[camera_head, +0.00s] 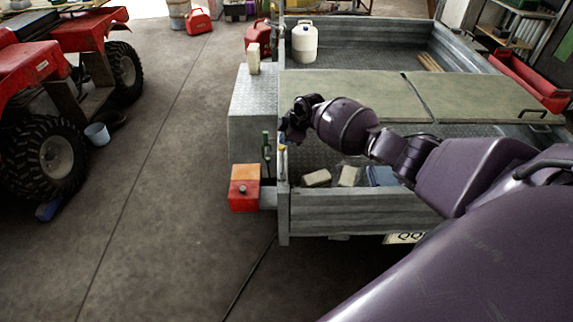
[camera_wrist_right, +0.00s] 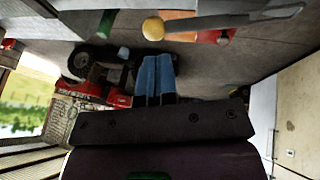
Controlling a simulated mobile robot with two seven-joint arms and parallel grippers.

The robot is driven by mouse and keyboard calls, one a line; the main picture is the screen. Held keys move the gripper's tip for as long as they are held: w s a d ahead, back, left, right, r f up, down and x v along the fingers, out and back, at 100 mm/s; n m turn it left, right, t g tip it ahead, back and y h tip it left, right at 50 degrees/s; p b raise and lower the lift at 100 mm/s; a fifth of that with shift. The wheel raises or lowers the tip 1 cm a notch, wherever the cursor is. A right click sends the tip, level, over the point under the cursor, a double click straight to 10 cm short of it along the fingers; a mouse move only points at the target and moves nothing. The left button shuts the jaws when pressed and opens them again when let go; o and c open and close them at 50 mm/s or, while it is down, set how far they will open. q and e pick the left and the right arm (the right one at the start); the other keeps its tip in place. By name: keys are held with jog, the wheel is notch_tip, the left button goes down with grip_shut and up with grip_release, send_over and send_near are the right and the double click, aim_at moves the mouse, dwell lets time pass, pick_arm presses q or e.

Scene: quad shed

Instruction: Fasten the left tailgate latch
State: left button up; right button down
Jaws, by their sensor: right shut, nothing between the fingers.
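The trailer's tailgate (camera_head: 365,212) stands upright across the rear end, beside the left corner post (camera_head: 283,215). In the right wrist view, a latch lever (camera_wrist_right: 225,20) shows as a grey metal bar with a yellow ball knob (camera_wrist_right: 153,29) at its end. My right gripper (camera_head: 283,140) is at the top of the left rear corner. In the wrist view its two blue fingers (camera_wrist_right: 156,75) are together with nothing between them, and the yellow knob appears just beyond their tips. I cannot tell whether they touch it. The latch's catch is not clear. My left gripper is not in view.
A green-handled item (camera_head: 266,142) stands beside the trailer's side. Pale blocks (camera_head: 317,178) lie inside the bed.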

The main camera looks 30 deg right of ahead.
aim_at(283, 147)
jog(key=shift+w+d+f+g+b, duration=0.15)
jog(key=shift+f+b, duration=0.15)
jog(key=shift+f, duration=0.2)
jog(key=shift+w+d+f+g+b, duration=0.15)
jog(key=shift+f+b, duration=0.1)
jog(key=shift+f, duration=0.25)
jog(key=shift+w+f+g+y+b, duration=0.2)
jog(key=shift+f+g+y+b, duration=0.1)
jog(key=shift+g+b, duration=0.15)
jog(key=shift+w+d+f+m+g+y+b, duration=0.2)
jog(key=shift+w+f+m+g+y+b, duration=0.15)
jog(key=shift+b, duration=0.4)
jog(key=shift+w+d+f+b, duration=0.1)
jog(key=shift+w+f+b, duration=0.1)
jog(key=shift+b, duration=0.25)
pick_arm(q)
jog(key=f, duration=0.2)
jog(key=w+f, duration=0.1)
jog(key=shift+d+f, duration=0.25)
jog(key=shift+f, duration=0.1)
pick_arm(e)
jog(key=shift+d, duration=0.1)
pick_arm(q)
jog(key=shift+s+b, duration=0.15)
jog(key=shift+b, duration=0.15)
pick_arm(e)
jog(key=shift+r, duration=0.1)
